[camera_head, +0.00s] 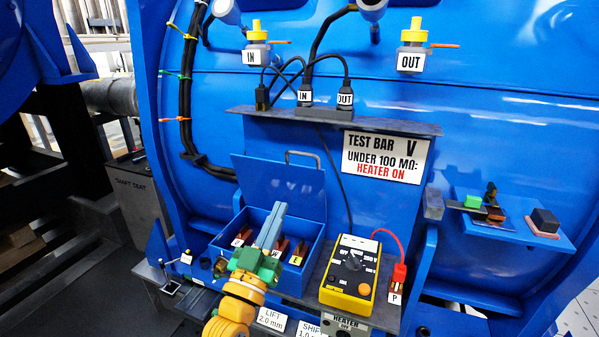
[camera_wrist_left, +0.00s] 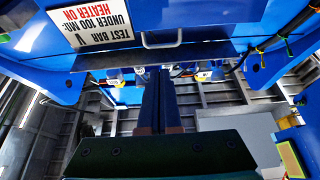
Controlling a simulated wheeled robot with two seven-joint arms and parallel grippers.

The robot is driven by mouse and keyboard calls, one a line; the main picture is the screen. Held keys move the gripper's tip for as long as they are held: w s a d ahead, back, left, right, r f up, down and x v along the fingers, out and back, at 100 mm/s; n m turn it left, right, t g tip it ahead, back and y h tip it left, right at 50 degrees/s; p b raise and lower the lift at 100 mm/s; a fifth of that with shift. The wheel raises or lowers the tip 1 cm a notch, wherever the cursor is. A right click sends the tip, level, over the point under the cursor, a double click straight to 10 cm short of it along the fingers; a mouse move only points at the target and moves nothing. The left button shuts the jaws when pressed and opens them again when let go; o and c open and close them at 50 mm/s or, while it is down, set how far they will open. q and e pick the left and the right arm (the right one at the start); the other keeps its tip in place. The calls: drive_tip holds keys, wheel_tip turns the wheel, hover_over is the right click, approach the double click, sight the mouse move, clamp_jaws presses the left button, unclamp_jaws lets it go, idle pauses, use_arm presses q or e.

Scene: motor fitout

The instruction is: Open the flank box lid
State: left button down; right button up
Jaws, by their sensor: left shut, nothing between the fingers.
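The flank box (camera_head: 315,255) is a blue open-topped box at the lower centre of the head view, with labelled terminals inside. Its blue lid (camera_head: 265,180) stands raised at the back, with a grey bar handle (camera_head: 302,154) at its top edge. In the wrist view the handle (camera_wrist_left: 162,40) shows beyond my fingers. My left gripper (camera_head: 279,208) is shut and empty. Its fingers point up in front of the raised lid, over the box, and hide part of the terminals. I cannot tell whether the fingertips touch the lid. My right gripper is not in view.
A yellow meter (camera_head: 348,273) stands right of the box, with a red lead to a terminal block. A dark shelf (camera_head: 390,125) with plugs and a sign (camera_head: 385,158) is above. A side tray (camera_head: 490,230) with small parts is at the right.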

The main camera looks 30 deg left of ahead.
sight(305, 155)
use_arm(q)
drive_tip(key=p+x, duration=0.2)
drive_tip(key=x, duration=1)
drive_tip(key=shift+w+p, duration=0.35)
drive_tip(key=shift+w, duration=0.05)
drive_tip(key=shift+r, duration=0.1)
drive_tip(key=w+p, duration=0.1)
drive_tip(key=p, duration=0.1)
drive_tip(key=w+r+g+p, duration=0.1)
drive_tip(key=p, duration=0.1)
drive_tip(key=w+g+p, duration=0.1)
drive_tip(key=p, duration=0.1)
drive_tip(key=shift+w+a+r+h+p, duration=0.3)
drive_tip(key=shift+w+a+p, duration=0.05)
drive_tip(key=shift+a, duration=0.05)
drive_tip(key=shift+w+f, duration=0.15)
drive_tip(key=shift+w, duration=0.1)
drive_tip(key=shift+s+f, duration=0.1)
drive_tip(key=shift+s, duration=0.05)
